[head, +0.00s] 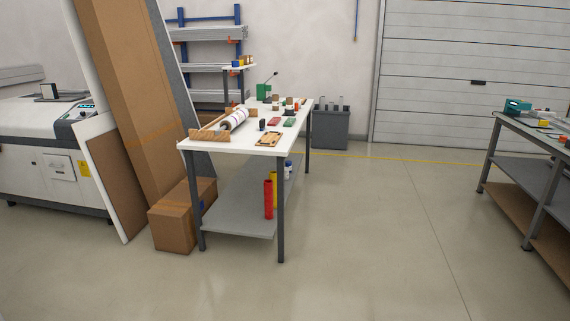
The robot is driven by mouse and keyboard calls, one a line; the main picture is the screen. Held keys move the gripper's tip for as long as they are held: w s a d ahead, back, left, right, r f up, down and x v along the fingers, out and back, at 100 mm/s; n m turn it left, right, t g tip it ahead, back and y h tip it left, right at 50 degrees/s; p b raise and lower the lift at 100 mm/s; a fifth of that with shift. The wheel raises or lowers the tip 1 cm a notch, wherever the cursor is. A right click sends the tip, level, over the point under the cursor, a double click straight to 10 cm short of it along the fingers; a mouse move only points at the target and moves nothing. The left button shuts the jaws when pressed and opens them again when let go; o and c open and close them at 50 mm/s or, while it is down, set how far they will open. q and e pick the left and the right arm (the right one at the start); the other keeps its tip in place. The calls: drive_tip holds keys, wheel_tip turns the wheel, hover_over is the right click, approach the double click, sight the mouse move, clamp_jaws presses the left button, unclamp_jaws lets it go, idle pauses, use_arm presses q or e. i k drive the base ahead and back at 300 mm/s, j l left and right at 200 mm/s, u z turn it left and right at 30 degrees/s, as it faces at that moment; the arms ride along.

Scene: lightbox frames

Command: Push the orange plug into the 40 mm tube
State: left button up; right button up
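Neither of my grippers is in view. A white workbench (215,143) stands left of the middle of the head view, some way off. On it a pale roll or tube with coloured marks (236,120) lies next to a wooden rack (210,134). I cannot tell whether it is the 40 mm tube. Several small red, green, brown and dark items lie further along the top. They are too small to pick out an orange plug among them.
A cardboard box (175,226) and tall leaning panels (132,100) stand left of the bench. Red and yellow rolls stand on its lower shelf (232,208). A second bench (508,166) stands at the right edge. The floor (390,220) between the benches is clear.

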sight(289, 101)
drive_tip(key=i+z, duration=0.35)
drive_tip(key=i, duration=2.45)
drive_tip(key=i+u, duration=0.1)
drive_tip(key=i, duration=0.35)
drive_tip(key=i+l+u, duration=0.1)
drive_tip(key=i, duration=0.4)
drive_tip(key=i+l+u, duration=0.1)
drive_tip(key=i, duration=0.35)
drive_tip(key=i+l+u, duration=0.1)
drive_tip(key=i, duration=0.35)
drive_tip(key=l, duration=0.1)
